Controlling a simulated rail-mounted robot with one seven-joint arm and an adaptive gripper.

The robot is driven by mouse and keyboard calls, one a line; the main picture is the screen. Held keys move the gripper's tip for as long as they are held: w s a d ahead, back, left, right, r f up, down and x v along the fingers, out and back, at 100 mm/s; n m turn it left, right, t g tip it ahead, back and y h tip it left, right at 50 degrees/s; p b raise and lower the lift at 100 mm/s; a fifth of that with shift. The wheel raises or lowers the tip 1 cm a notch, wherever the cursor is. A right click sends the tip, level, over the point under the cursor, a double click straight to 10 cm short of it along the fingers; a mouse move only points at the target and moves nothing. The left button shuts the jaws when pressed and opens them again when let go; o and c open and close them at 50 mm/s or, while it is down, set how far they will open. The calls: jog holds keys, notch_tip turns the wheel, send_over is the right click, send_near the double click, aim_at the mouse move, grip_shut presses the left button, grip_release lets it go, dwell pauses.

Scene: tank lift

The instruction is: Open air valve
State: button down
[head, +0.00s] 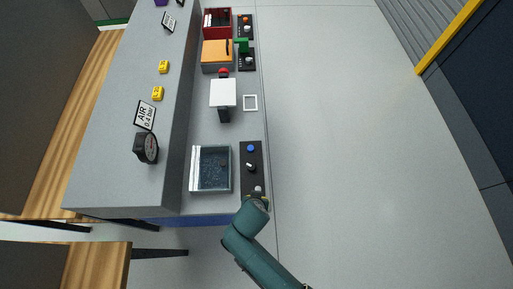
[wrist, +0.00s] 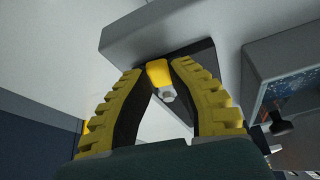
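In the wrist view, a yellow handle-like part (wrist: 158,72) lies between the tips of my gripper (wrist: 162,84), with a pale hexagonal nut (wrist: 168,96) beside it. I take this part to be the air valve's handle. The yellow-and-black fingers stand apart on either side of it; I cannot tell whether they touch it. In the head view, my gripper (head: 255,197) is at the near end of the dark control panel (head: 244,178) and hides most of the valve there. The panel carries a blue knob (head: 250,149) and a black-and-white knob (head: 250,167).
A clear tank (head: 194,170) stands left of the panel, and its wall (wrist: 262,85) shows at right in the wrist view. Open floor (head: 340,140) lies right of the bench.

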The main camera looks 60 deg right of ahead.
jog(key=shift+s+d+r+n+p, duration=0.1)
jog(key=shift+s+r+n+p, duration=0.15)
jog(key=shift+n+p, duration=0.65)
jog(key=shift+s+d+f+y+p, duration=0.15)
jog(key=shift+y+p, duration=0.15)
jog(key=shift+p, duration=0.4)
jog(key=shift+f+n+t, duration=0.2)
jog(key=shift+n+t, duration=0.1)
jog(key=c, duration=0.9)
grip_release()
jog(key=shift+r, duration=0.1)
jog(key=v, duration=1.2)
